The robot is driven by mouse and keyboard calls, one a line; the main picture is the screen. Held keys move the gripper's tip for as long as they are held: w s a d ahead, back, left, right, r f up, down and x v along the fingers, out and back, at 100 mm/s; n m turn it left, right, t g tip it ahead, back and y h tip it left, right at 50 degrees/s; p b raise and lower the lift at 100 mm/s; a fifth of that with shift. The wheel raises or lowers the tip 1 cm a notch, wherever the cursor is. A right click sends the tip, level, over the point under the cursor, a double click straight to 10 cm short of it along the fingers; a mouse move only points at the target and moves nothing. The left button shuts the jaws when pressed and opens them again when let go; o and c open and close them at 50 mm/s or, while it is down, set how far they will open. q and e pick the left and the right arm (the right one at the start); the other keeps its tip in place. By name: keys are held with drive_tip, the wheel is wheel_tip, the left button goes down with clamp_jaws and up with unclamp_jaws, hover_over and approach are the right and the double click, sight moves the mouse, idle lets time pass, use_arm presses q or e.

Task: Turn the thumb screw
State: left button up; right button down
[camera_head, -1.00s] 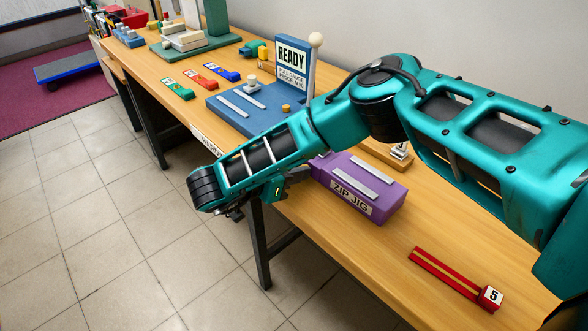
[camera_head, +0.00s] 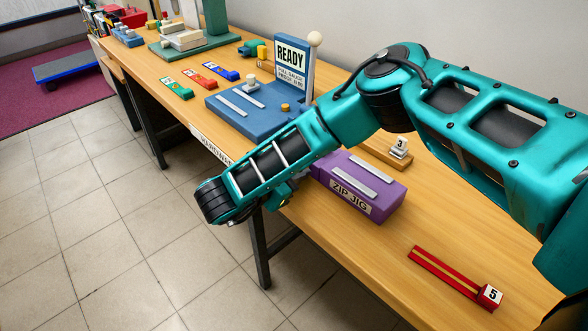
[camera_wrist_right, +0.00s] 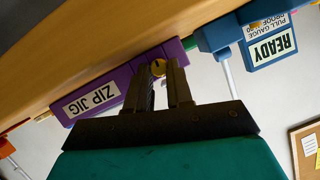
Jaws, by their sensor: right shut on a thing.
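The purple zip jig (camera_head: 358,188) sits at the front edge of the bench, with two pale bars on its top. In the right wrist view the zip jig (camera_wrist_right: 120,88) shows upside down, with a round brass thumb screw (camera_wrist_right: 158,66) at one end. My right gripper (camera_wrist_right: 163,72) is shut on the thumb screw, a finger on each side. In the head view my right arm hides the thumb screw and most of the gripper. My left gripper is not in view.
A blue fixture (camera_head: 240,118) with a READY sign (camera_head: 291,62) stands beyond the jig. A small block marked 3 (camera_head: 399,146) is behind the jig. A red tool marked 5 (camera_head: 446,268) lies nearer, with bare bench around it.

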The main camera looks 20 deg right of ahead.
drive_tip(key=shift+s+f+m+t+b, duration=0.15)
drive_tip(key=shift+m+t+b, duration=0.25)
drive_tip(key=shift+m+t, duration=0.45)
drive_tip(key=shift+m, duration=0.25)
drive_tip(key=c, duration=1)
unclamp_jaws()
drive_tip(key=shift+g, duration=0.35)
